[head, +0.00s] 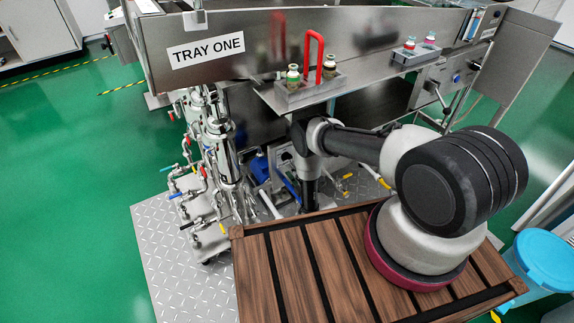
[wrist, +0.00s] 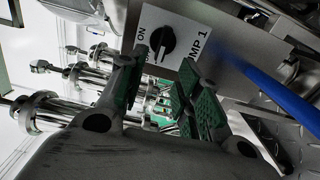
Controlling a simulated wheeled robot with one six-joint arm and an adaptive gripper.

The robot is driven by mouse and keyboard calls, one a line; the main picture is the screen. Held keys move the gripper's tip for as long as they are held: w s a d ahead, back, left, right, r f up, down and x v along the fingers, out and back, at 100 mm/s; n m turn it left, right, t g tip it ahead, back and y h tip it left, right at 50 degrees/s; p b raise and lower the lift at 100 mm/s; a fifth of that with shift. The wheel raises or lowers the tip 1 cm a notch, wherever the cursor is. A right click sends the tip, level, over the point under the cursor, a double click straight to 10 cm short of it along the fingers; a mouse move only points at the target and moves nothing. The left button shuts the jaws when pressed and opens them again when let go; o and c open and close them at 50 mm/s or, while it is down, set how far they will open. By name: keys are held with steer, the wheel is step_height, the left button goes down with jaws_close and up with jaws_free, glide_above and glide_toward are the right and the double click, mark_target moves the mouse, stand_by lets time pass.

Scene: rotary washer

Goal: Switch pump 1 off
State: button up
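The pump 1 switch is a black rotary knob (wrist: 163,41) on a white label plate (wrist: 185,32) in the wrist view. The plate reads ON at its left and PUMP 1, partly hidden, at its right. I cannot tell for sure which position the knob points to. My gripper (wrist: 157,80) is open, with green-padded fingers apart and nothing between them. The knob lies just beyond the fingertips, near the left one and apparently not touched. In the head view my arm reaches under the washer's front, where the gripper and switch cannot be made out.
A blue hose (wrist: 262,82) runs close to the right of the plate. Steel pipes (wrist: 95,58) lie at the left. In the head view, valves and pipes (head: 205,165) stand left of my arm, below the TRAY ONE panel (head: 207,50). A small bottle holder (head: 308,90) overhangs the arm.

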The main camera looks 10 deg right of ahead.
steer(key=v, duration=0.5)
steer(key=shift+s, duration=0.15)
